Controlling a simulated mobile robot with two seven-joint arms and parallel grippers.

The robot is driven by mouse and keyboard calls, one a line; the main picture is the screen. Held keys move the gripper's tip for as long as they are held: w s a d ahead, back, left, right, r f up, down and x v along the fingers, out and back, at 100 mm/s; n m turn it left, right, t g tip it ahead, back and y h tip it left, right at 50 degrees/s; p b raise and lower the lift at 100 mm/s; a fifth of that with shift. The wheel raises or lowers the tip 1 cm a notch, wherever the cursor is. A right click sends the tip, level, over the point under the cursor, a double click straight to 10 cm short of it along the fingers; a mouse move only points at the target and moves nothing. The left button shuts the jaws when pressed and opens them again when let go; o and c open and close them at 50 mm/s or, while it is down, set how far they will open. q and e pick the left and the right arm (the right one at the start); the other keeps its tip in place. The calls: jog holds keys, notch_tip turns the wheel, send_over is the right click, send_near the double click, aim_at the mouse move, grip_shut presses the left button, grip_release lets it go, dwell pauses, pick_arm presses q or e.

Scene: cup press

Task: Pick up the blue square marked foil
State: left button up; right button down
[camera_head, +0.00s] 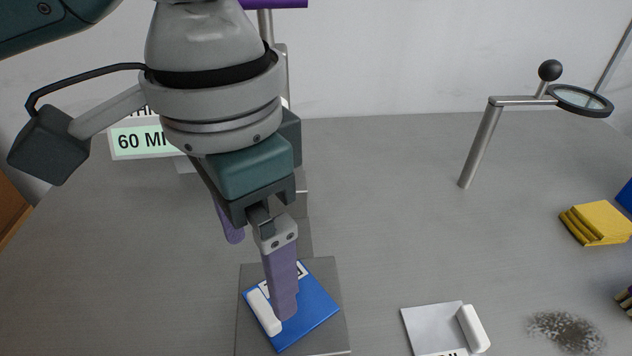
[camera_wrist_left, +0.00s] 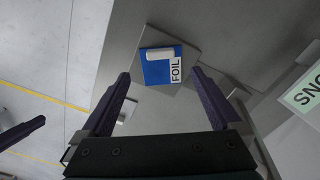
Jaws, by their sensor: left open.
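The blue square foil (camera_head: 318,306), with a white grip bar and a white label, lies on a grey square pad (camera_head: 333,275). In the left wrist view, the foil (camera_wrist_left: 157,72) reads "FOIL" and lies beyond the fingertips, between their lines. My left gripper (camera_head: 262,276) is above it in the head view; one purple finger overlaps the foil, the other is farther back. The left wrist view shows its two fingers (camera_wrist_left: 163,78) spread with nothing between them. A purple finger-like part (camera_wrist_left: 22,134) at the left edge of that view looks like my right gripper; its opening is unclear.
A white card with a white bar (camera_head: 435,328) lies right of the pad. A magnifier on a post (camera_head: 482,145) stands at the back right. A "60 MI" sign (camera_head: 145,140) stands behind the left arm.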

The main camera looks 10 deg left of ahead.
aim_at(264, 306)
pick_arm(q)
notch_tip(264, 306, down, 2)
jog(key=shift+s+f, duration=0.15)
jog(key=shift+f, duration=0.1)
notch_tip(264, 306, down, 6)
jog(key=shift+a+r+b, duration=0.15)
jog(key=shift+b, duration=0.4)
jog(key=shift+r, duration=0.1)
grip_shut()
